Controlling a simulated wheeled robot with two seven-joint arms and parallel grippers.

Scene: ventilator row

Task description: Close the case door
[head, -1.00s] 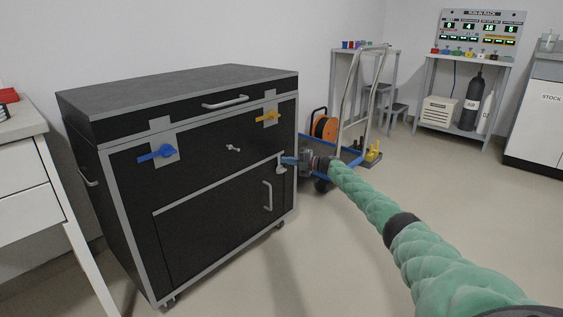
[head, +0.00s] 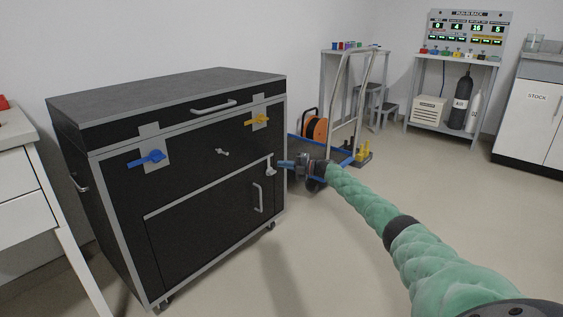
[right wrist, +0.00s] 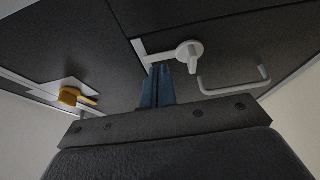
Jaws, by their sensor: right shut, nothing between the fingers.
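The black case (head: 190,180) with grey edges stands on castors at the left. Its lower front door (head: 205,220) looks flush with the front, with a grey pull handle (head: 257,198) near its right side. A small grey latch (head: 270,166) is at the door's upper right corner; it also shows in the right wrist view (right wrist: 189,52), beside the pull handle (right wrist: 236,86). My right gripper (head: 281,163) is shut and empty, its blue fingers just right of the latch. In the right wrist view the fingertips (right wrist: 158,72) are close to the latch; contact is unclear. My left gripper is not in view.
The case front also has a blue lever (head: 152,157), a yellow lever (head: 258,121) and a small grey knob (head: 222,152). A hand cart (head: 345,152) stands behind my right gripper. A white desk (head: 22,190) is at the left. Floor at the right is open.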

